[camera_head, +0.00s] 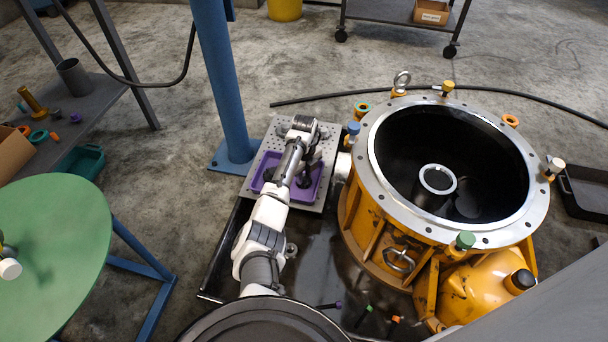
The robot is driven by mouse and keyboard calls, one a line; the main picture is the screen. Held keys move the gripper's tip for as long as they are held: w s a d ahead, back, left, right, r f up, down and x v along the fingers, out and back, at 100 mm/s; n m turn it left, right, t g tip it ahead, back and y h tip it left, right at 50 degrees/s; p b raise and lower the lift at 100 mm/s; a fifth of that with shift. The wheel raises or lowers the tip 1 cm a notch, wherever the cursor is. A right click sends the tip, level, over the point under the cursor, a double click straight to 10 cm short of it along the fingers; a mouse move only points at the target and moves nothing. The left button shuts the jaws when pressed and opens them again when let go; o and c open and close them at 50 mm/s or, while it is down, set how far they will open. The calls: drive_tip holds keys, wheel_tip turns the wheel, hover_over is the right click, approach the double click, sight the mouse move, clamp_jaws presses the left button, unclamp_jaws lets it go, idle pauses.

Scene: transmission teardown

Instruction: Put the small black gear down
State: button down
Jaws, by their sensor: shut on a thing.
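My white and grey arm reaches up the picture to a grey perforated plate (262,150) left of the yellow housing. My gripper (304,181) is dark and small here, pointing down over a purple tray (316,190) on that plate. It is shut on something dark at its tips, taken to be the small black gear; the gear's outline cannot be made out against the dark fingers. Whether the gear touches the tray floor cannot be told. My own arm covers part of the tray.
The yellow housing (362,225) with its wide metal rim stands close right of the plate. A blue post (225,80) rises just behind left. A green round table (50,235) and a grey bench (90,105) with parts stand at left. A black hose (330,98) crosses the floor.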

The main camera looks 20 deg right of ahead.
sight(304, 177)
drive_tip(key=c, duration=1.1)
unclamp_jaws()
drive_tip(key=shift+f, duration=0.1)
drive_tip(key=shift+c, duration=0.2)
wheel_tip(304, 177, up, 12)
drive_tip(key=p, duration=0.3)
drive_tip(key=shift+p, duration=0.4)
drive_tip(key=shift+r, duration=0.2)
